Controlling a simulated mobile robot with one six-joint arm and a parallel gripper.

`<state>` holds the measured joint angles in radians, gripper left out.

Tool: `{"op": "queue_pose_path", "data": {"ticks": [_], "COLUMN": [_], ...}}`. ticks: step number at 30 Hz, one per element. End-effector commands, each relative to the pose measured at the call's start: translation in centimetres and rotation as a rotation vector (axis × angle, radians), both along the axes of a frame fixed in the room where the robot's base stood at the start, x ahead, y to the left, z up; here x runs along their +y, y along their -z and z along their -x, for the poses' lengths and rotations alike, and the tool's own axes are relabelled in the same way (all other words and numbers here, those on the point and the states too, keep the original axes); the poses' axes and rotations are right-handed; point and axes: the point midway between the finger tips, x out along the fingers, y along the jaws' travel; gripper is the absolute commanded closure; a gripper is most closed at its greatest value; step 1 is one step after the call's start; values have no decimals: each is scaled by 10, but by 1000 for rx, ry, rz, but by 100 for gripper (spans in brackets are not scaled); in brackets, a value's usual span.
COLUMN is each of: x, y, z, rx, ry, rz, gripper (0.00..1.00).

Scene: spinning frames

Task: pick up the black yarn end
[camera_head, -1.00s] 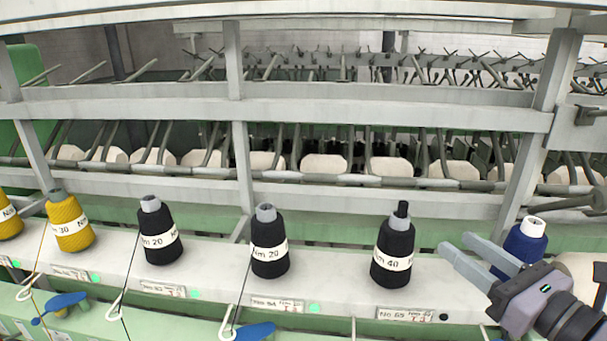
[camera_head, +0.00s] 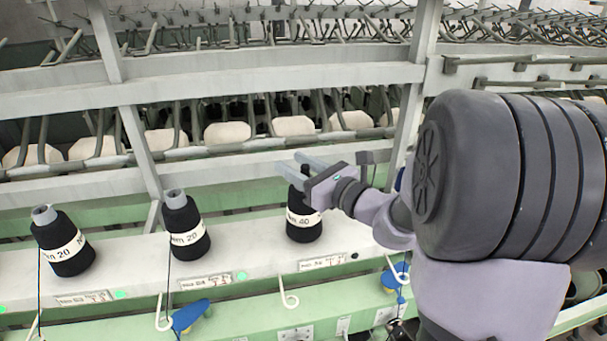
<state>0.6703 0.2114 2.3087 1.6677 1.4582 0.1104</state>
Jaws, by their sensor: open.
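A black yarn spool (camera_head: 304,226) with a white label ending in "40" stands upright on the white ledge, right of the middle. A dark upright tip, perhaps the black yarn end (camera_head: 306,171), shows at its top between my gripper's fingers. My gripper (camera_head: 292,164) is open at the top of this spool, its two grey fingers pointing left. The gripper body partly hides the spool's top, and I cannot tell whether the fingers touch anything.
Two more black spools stand to the left, one labelled "20" (camera_head: 186,228) and one at the far left (camera_head: 62,243). Yarn guide hooks (camera_head: 288,293) and blue levers (camera_head: 190,316) sit below the ledge (camera_head: 250,252). A white frame post (camera_head: 135,150) rises behind. My arm fills the right side.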

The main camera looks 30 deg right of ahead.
Motion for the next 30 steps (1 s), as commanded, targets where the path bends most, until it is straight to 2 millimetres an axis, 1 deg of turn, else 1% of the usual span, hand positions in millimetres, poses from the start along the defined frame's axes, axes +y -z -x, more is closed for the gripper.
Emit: {"op": "queue_pose_path", "data": {"ticks": [1,2,3,5,6,7,8,17,20,23,24,27,30], "x": [0,0,0,0,0,0,0,0,0,0,0,0,-1], "y": [0,0,0,0,0,0,0,0,-6,-29,-41,-68,-88], "z": [0,0,0,0,0,0,0,1,0,1,0,0,0], "rx": [0,0,0,0,0,0,0,1,-2,-5,-7,-6,-5], "ry": [0,0,0,0,0,0,0,0,-1,0,0,-1,0], "rz": [0,0,0,0,0,0,0,0,2,5,6,6,3], "gripper": [58,64,72,84,92,97,100,100,100,100,100,100,100]}}
